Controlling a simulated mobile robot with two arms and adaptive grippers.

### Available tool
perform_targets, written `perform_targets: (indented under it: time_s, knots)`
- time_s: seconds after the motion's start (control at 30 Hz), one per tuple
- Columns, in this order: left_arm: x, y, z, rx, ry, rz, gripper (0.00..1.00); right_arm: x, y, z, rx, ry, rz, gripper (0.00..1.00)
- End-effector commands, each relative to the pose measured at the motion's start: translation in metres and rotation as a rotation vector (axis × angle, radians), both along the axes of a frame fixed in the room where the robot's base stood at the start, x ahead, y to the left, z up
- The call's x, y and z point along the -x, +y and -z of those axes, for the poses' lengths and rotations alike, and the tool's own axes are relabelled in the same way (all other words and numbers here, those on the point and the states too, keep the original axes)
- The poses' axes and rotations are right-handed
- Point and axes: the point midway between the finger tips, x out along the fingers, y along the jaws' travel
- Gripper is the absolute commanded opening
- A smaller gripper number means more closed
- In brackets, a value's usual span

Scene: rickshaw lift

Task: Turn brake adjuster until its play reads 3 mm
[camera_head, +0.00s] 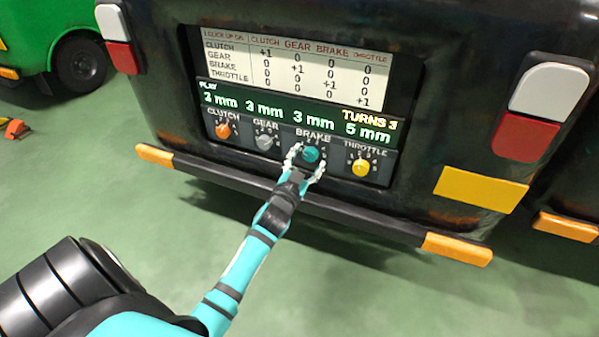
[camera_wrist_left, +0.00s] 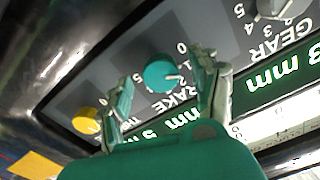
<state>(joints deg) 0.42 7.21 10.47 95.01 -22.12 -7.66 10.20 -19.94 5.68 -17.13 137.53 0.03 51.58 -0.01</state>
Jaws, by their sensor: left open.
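The brake adjuster is a teal round knob (camera_head: 310,155) under the label BRAKE on the panel at the vehicle's rear. My left gripper (camera_head: 306,163) is open, with one finger on each side of this knob. In the left wrist view the brake knob (camera_wrist_left: 161,73) sits between the two spread fingers (camera_wrist_left: 162,90); I cannot tell whether they touch it. The green play display (camera_head: 300,117) reads 3 mm, 3 mm, 3 mm and 5 mm from left to right; the third stands above BRAKE. It also shows TURNS 3. My right gripper is not in view.
An orange clutch knob (camera_head: 223,130) and a grey gear knob (camera_head: 264,142) are left of the brake knob. A yellow throttle knob (camera_head: 361,168) is right. A white chart (camera_head: 295,65) is above. A dark bumper (camera_head: 300,205) juts out below. The green floor is clear in front.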

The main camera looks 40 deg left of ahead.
Motion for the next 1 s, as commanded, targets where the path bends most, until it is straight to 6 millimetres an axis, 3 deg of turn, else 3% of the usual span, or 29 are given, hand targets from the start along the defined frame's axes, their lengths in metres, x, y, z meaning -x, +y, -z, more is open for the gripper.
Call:
perform_targets:
  time_s: [0.3,0.5,0.7,1.0]
  knots:
    - [0.065,-0.016,0.001,0.001,0.002,0.000,0.63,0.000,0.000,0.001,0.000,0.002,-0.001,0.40]
    - [0.095,-0.023,0.000,0.002,0.000,0.000,0.63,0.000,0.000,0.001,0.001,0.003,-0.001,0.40]
    - [0.106,-0.025,-0.001,0.001,-0.001,-0.001,0.63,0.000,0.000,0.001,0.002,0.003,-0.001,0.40]
    - [0.106,-0.026,-0.001,0.000,-0.001,0.000,0.63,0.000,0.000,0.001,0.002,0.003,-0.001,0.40]
